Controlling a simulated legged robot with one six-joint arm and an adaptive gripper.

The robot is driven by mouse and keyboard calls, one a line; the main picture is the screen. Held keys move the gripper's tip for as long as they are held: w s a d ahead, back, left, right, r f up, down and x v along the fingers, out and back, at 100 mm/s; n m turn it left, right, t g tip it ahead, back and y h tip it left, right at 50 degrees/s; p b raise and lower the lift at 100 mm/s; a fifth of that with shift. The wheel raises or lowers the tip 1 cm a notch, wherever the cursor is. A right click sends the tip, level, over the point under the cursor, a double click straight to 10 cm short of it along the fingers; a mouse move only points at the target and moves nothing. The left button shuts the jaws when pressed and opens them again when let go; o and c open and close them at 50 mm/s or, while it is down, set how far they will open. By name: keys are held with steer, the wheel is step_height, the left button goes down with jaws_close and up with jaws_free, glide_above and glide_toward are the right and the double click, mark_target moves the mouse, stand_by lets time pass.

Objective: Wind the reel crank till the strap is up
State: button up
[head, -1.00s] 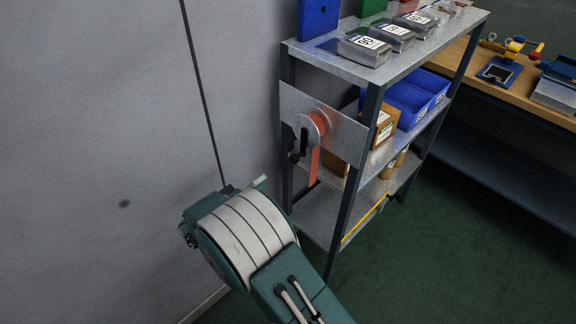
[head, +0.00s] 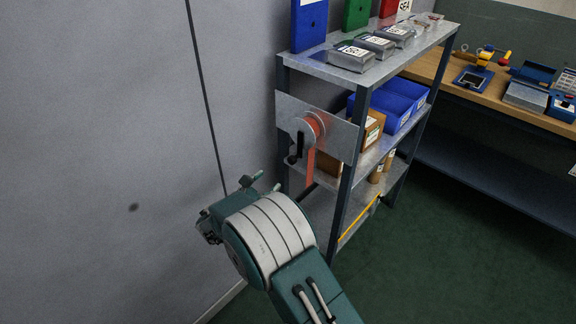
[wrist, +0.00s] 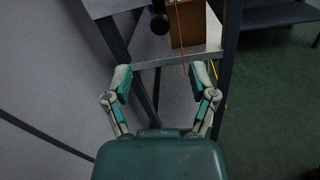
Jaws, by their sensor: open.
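In the head view the reel (head: 314,125) with orange strap is mounted on a grey metal plate (head: 342,141) at the end of the shelf unit. Its black crank (head: 296,148) points downward with a dark knob at its low end. The orange strap (head: 310,168) hangs below the reel. In the wrist view the dark crank knob (wrist: 159,23) shows at the top, and a thin orange line, likely the strap edge (wrist: 181,40), hangs beside it. My gripper (wrist: 162,78) is open and empty, below the knob and apart from it.
The shelf unit (head: 376,72) holds metal boxes on top, blue bins (head: 398,105) and cardboard boxes (head: 370,130) below. A grey wall (head: 110,120) stands close on the left. A wooden workbench (head: 492,86) is at right; green floor between is clear.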

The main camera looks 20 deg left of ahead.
mark_target(290, 162)
steer(key=x, duration=1.1)
steer(key=shift+s, duration=0.1)
jaws_close()
